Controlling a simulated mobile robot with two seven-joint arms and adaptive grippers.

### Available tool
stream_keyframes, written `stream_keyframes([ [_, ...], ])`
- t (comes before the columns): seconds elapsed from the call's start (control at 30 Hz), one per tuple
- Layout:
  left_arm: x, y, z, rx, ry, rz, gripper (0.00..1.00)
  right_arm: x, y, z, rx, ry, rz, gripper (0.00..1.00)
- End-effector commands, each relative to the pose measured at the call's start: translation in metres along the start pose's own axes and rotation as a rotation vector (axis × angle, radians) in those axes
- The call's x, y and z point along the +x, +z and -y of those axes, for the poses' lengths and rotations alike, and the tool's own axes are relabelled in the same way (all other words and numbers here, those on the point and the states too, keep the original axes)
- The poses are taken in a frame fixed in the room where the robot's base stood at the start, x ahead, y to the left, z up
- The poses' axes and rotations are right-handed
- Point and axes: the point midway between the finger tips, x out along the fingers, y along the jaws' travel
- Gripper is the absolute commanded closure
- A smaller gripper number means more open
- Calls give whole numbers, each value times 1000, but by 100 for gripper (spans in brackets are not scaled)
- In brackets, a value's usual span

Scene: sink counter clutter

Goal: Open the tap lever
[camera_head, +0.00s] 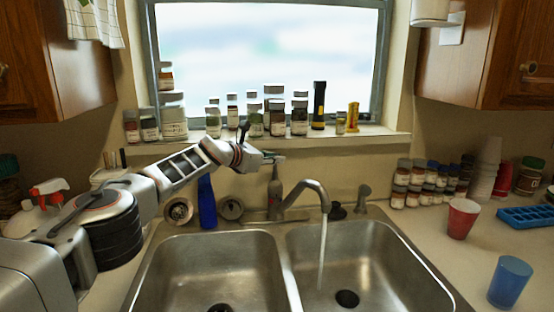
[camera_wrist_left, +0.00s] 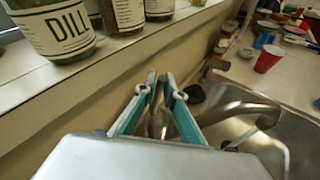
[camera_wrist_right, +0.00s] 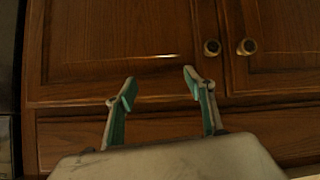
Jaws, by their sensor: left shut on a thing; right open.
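The tap (camera_head: 304,190) stands behind the double sink, its spout curving over the right basin. Water runs from the spout in a thin stream. The tap lever (camera_head: 276,172) rises upright from the tap's base. My left gripper (camera_head: 280,158) is at the top of the lever, shut on it. In the left wrist view, the fingers of my left gripper (camera_wrist_left: 161,88) close around the lever (camera_wrist_left: 157,120), with the spout (camera_wrist_left: 240,106) beyond. My right gripper (camera_wrist_right: 160,85) is open and empty in front of wooden cabinet doors; it is not in the head view.
Jars line the window sill (camera_head: 370,133) behind my left gripper, including a dill jar (camera_wrist_left: 55,28). A blue bottle (camera_head: 207,203) stands left of the tap. A red cup (camera_head: 461,218) and a blue cup (camera_head: 510,281) stand on the right counter. Both basins look clear.

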Motion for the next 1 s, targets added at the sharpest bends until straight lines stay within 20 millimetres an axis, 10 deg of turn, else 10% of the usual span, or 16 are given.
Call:
stream_keyframes([
  [0.07,1,0,2,-1,-3,0,100,0,1,1,1,0,2,47],
  [0.17,1,0,2,-1,-3,0,73,0,1,1,3,0,2,47],
  [1.0,-19,-2,-3,0,-1,-9,73,0,-1,0,2,0,-1,47],
])
